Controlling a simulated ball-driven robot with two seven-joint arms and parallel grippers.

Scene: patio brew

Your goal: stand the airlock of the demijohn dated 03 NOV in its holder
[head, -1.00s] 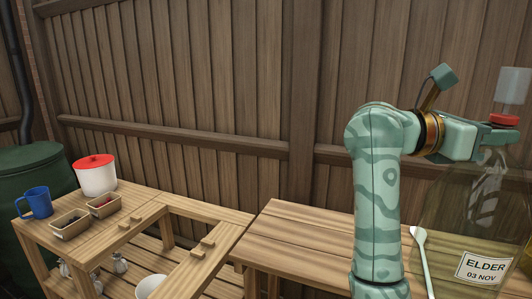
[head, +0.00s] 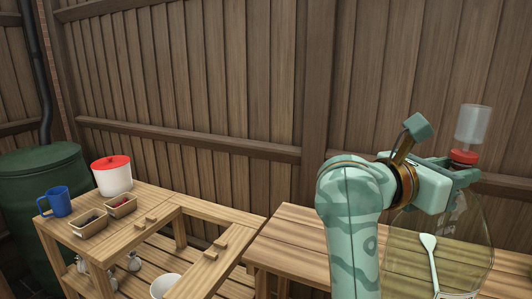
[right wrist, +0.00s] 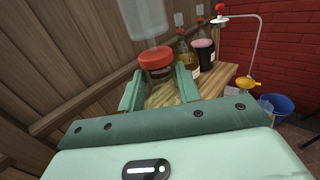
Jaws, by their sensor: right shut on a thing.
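The demijohn (head: 462,245) is a large clear glass vessel at the lower right of the head view, its base cut off by the frame. My right gripper (head: 462,177) is shut around the glass neck just below the bung. In the right wrist view, the fingers (right wrist: 160,88) flank the neck under the red bung (right wrist: 155,58). I cannot make out the holder. My left gripper is not in view.
A pale spoon (head: 430,255) shows by the demijohn. The slatted table (head: 300,235) is bare at its left. A bench holds a blue mug (head: 58,200), a red-lidded pot (head: 113,178) and small trays. In the wrist view stand other bottles (right wrist: 203,55), a yellow funnel (right wrist: 247,84) and a blue bucket (right wrist: 283,104).

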